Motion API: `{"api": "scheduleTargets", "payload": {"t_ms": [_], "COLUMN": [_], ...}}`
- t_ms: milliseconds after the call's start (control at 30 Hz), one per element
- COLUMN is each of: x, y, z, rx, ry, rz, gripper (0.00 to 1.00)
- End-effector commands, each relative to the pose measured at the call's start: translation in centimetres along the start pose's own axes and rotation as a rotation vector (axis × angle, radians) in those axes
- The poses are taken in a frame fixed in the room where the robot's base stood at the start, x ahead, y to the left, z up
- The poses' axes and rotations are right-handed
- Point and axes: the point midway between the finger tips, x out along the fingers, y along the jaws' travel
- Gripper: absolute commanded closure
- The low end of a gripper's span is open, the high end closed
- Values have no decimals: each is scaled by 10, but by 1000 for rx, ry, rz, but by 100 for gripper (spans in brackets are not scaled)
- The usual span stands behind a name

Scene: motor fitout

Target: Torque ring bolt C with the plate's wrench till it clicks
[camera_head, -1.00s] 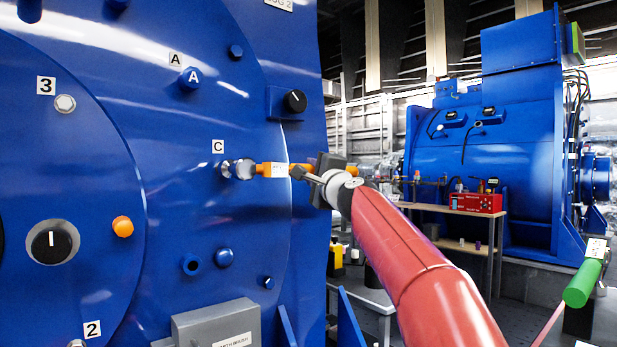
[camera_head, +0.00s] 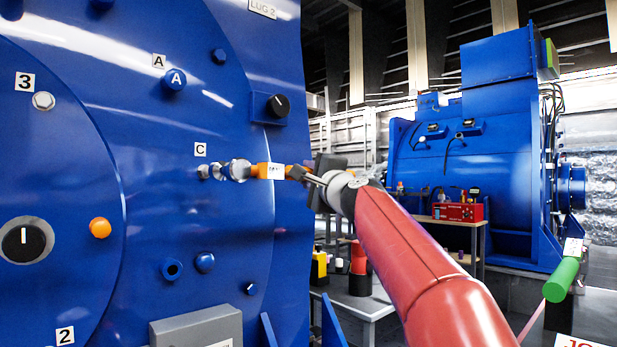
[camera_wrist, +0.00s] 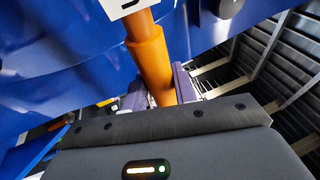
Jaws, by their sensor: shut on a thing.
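The wrench has an orange handle (camera_head: 264,171) with a white tag and a silver head (camera_head: 238,170). My gripper (camera_head: 304,174) is shut on the handle. The wrist view shows the jaws (camera_wrist: 160,90) on either side of the orange handle (camera_wrist: 148,58). The wrench head is out of the wrist view.
Blue bolt A (camera_head: 175,79) and a black knob (camera_head: 278,105) are above on the motor face. A grey box (camera_head: 196,328) juts out below. A bench with a red case (camera_head: 458,211) and a second blue motor (camera_head: 470,170) stand behind at right.

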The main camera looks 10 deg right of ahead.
Motion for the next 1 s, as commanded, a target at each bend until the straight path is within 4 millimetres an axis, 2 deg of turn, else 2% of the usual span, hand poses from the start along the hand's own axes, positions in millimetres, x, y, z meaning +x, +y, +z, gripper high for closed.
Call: {"api": "scheduleTargets", "payload": {"t_ms": [167,1000], "x": [-12,-109], "y": [-3,-31], "z": [-3,-28], "rx": [-1,0], "ry": [2,2], "rz": [-6,-4], "gripper": [100,100]}}
